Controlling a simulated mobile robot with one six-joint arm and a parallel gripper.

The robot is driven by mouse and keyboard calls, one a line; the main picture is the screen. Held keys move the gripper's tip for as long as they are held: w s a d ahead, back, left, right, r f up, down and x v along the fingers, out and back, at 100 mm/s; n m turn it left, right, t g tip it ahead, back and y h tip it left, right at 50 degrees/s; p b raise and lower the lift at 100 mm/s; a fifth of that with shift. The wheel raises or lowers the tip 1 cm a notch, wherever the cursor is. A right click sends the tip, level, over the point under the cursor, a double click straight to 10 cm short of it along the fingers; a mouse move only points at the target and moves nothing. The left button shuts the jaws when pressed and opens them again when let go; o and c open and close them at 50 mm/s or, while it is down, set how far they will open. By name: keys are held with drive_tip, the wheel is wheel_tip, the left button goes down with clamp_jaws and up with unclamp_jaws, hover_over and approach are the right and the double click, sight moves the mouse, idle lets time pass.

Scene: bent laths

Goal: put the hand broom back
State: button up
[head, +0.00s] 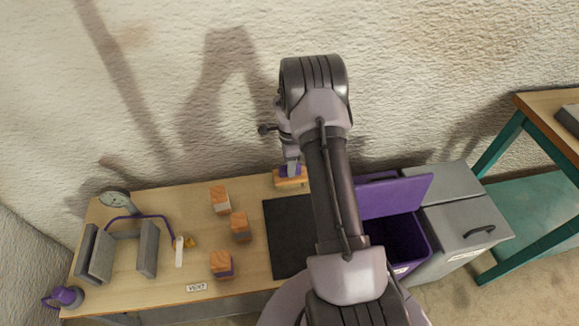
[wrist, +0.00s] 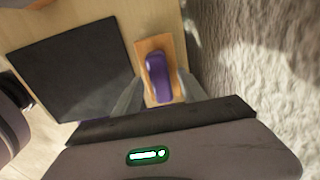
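A wooden block with a rounded purple grip, which looks like the hand broom (head: 291,181), lies at the back edge of the wooden table, close to the wall. In the wrist view the purple grip (wrist: 158,78) lies along its wooden top. I cannot see bristles. My gripper (head: 290,165) is right above it, pointing down. In the wrist view its two fingers (wrist: 158,88) stand on either side of the purple grip, with a visible gap at each side. The gripper looks open and holds nothing.
A dark mat (head: 286,238) lies in front of the block. Several wood-topped blocks (head: 221,264) and a grey stand (head: 148,250) are to the left. An open purple bin (head: 398,240) and a grey bin (head: 468,225) stand right. The wall (wrist: 265,60) is close behind.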

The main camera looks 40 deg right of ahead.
drive_tip(key=s+a+r+n+t+p, duration=0.1)
drive_tip(key=a+r+n, duration=0.3)
drive_tip(key=r, duration=1)
drive_tip(key=s+a+r+n+t+p, duration=0.15)
drive_tip(key=a+r, duration=0.45)
drive_tip(key=r, duration=0.7)
drive_tip(key=s+a+r+n+t+y, duration=0.1)
drive_tip(key=s+a+r+n+t, duration=0.1)
drive_tip(key=s+a+r+n, duration=0.95)
drive_tip(key=s+a+n, duration=0.1)
drive_tip(key=s+a, duration=0.2)
drive_tip(key=s, duration=0.3)
drive_tip(key=s+a+t+y, duration=0.1)
drive_tip(key=s+a, duration=0.3)
drive_tip(key=s, duration=0.1)
drive_tip(key=shift+s+r+n, duration=0.35)
drive_tip(key=shift+n, duration=0.05)
